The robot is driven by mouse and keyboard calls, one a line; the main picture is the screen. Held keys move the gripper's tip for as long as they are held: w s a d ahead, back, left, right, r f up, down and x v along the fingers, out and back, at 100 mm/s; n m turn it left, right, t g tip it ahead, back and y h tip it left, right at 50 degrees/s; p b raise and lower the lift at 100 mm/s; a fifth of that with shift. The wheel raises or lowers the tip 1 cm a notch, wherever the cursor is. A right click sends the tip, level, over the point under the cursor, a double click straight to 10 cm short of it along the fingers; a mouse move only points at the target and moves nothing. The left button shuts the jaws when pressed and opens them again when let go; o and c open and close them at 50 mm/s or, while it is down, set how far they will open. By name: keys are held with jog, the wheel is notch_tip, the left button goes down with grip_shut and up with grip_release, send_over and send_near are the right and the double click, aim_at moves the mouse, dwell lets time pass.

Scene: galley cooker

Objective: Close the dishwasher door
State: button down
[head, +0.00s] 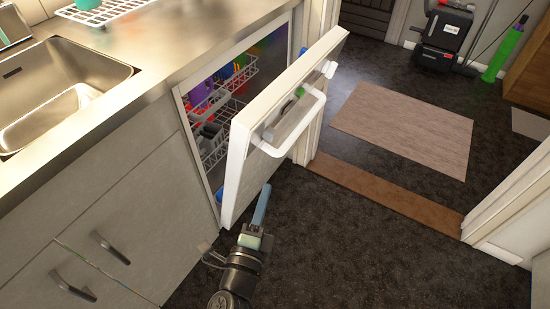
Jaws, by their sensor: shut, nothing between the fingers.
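The dishwasher door (285,117) is white, with a white bar handle and a control strip along its outer face. It stands partly open, tilted out from the dishwasher opening under the counter. Inside, the dishwasher racks (213,140) hold several coloured dishes. My gripper (263,200) is shut and empty.
The steel counter (150,50) with a sink (62,90) is at the left, above drawers with dark handles (110,248). A doorway with a brown threshold (385,194) is at the right. A mat (405,125) lies beyond it. The dark floor right of my gripper is clear.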

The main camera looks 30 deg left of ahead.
jog(key=w+a+r+m+h, duration=0.1)
jog(key=w+a+r+m, duration=0.1)
jog(key=w, duration=0.8)
jog(key=shift+a+m+t, duration=0.3)
jog(key=shift+a+m, duration=0.1)
jog(key=shift+a, duration=0.45)
